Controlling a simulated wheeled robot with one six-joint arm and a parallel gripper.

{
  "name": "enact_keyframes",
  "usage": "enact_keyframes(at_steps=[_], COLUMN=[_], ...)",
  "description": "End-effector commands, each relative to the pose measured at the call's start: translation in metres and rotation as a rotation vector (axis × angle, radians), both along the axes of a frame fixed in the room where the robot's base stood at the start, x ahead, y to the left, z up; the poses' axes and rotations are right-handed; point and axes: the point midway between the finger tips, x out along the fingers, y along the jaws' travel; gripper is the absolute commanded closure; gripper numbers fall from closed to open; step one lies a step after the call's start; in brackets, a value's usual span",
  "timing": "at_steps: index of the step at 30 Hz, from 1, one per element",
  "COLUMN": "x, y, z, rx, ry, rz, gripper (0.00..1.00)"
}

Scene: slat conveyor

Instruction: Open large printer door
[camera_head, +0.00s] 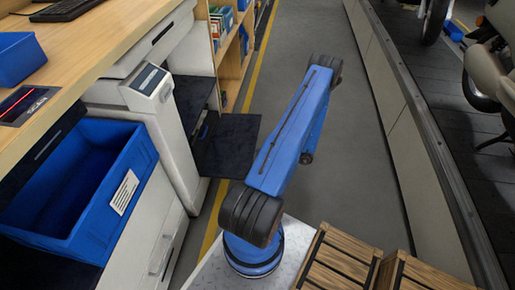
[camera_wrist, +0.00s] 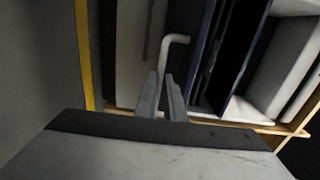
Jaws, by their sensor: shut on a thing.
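The white printer (camera_head: 165,125) stands at the left in the head view, with a small screen on its top. My gripper (camera_wrist: 162,98) shows in the wrist view, its two grey fingers close together around the lower end of a pale bent handle (camera_wrist: 178,39). The handle runs up from between the fingers and hooks to the right. A pale panel (camera_wrist: 133,50) lies beside the handle. In the head view my blue arm hides my gripper and the handle. Which panel the handle belongs to is hard to tell.
Dark flat panels (camera_head: 228,140) jut into the aisle beside the printer. A blue bin (camera_head: 128,190) and a wooden counter (camera_head: 100,45) are at the left. Wooden crates (camera_head: 335,262) are at the front. The conveyor (camera_head: 425,120) runs along the right. The grey aisle floor (camera_head: 300,35) is clear farther off.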

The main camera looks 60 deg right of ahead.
Motion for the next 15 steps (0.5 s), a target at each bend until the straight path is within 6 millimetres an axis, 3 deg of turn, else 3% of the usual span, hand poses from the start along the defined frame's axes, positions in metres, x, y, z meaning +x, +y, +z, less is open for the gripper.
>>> enact_keyframes(at_steps=[15], x=[0.0002], y=[0.0012], z=[-0.0057], rx=[0.001], ry=[0.001], rz=[0.002], gripper=[1.0])
